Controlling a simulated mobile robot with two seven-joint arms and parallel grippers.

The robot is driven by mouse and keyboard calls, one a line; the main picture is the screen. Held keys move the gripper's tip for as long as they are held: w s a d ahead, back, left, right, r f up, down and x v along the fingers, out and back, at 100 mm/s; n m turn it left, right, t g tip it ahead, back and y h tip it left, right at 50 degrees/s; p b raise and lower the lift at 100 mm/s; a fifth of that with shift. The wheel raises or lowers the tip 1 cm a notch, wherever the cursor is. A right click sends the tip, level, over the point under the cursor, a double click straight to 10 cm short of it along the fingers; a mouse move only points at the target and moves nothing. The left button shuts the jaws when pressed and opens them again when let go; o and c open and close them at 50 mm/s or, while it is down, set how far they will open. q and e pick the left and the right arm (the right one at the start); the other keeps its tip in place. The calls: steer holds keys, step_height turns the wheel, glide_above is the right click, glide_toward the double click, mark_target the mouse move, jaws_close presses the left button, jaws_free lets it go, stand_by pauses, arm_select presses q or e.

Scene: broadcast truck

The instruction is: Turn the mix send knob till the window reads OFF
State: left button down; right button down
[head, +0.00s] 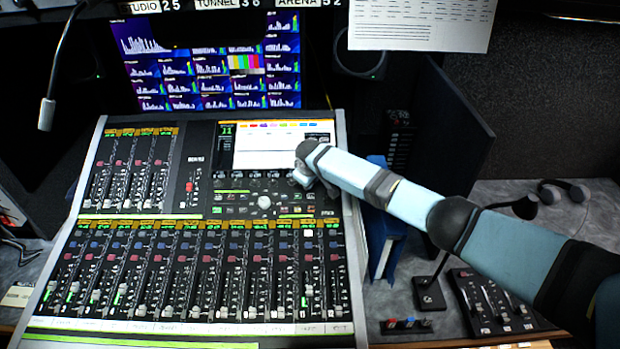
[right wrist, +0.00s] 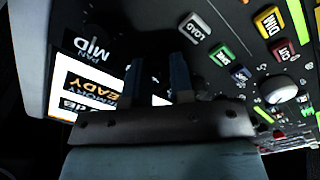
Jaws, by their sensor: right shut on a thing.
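The mixing console (head: 90,180) fills the left and middle of the head view, with a lit screen (head: 270,145) at its upper middle. My right gripper (head: 303,180) is at the console panel by the screen's lower right corner, seen small and partly behind my arm. In the right wrist view its two fingers (right wrist: 158,80) reach down to the panel, shut on a small knob that they largely hide. Readouts with "PAN MID" (right wrist: 88,45) and "MEMORY READY" (right wrist: 92,88) appear upside down there. A "dB" window (right wrist: 68,106) is partly covered by my gripper. My left gripper is out of view.
Several faders fill the console's lower half. A gooseneck microphone (head: 47,112) hangs at left. Blue binders (head: 383,235) stand against the console's right side.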

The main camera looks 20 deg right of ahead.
steer(key=shift+n, duration=0.9)
steer(key=c, duration=1)
jaws_free()
steer(key=v, duration=1.3)
steer(key=shift+s+r, duration=0.15)
steer(key=shift+r, duration=0.2)
